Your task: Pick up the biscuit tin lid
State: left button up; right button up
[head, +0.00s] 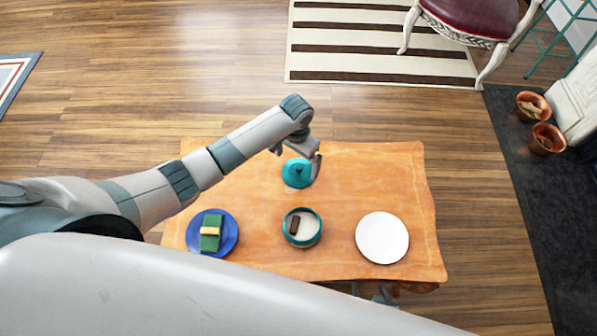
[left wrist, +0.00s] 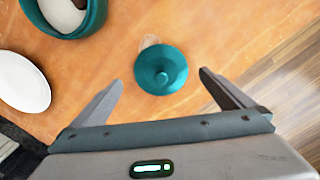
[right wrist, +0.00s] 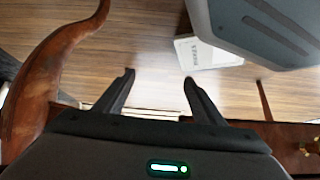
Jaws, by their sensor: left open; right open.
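The biscuit tin lid (head: 297,173) is a round teal disc with a small knob, lying near the far edge of the wooden table. It also shows in the left wrist view (left wrist: 160,70), knob towards the camera. My left gripper (head: 298,152) is open and empty above the lid; in the left wrist view the lid lies between and just beyond its fingertips (left wrist: 158,78). The teal biscuit tin (head: 291,229) stands open nearer to me, with a dark brown piece inside on a pale filling. My right gripper (right wrist: 158,76) is open and empty, low beside the table.
A blue plate (head: 231,239) with a green and yellow block (head: 211,231) is at the left of the table. A white plate (head: 382,260) is at the right. The table top (head: 375,175) is bare at the far right. A carved table leg (right wrist: 40,85) stands close to my right gripper.

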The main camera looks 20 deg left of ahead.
aim_at(298, 168)
pick_arm(q)
jog(key=shift+f, duration=0.3)
jog(key=shift+f, duration=0.1)
jog(key=shift+w+d+f, duration=0.1)
jog(key=shift+w+f, duration=0.1)
jog(key=shift+f, duration=1.05)
jog(key=shift+w+f, duration=0.15)
jog(key=shift+f, duration=1.1)
jog(key=shift+c, duration=0.6)
jog(key=c, duration=0.8)
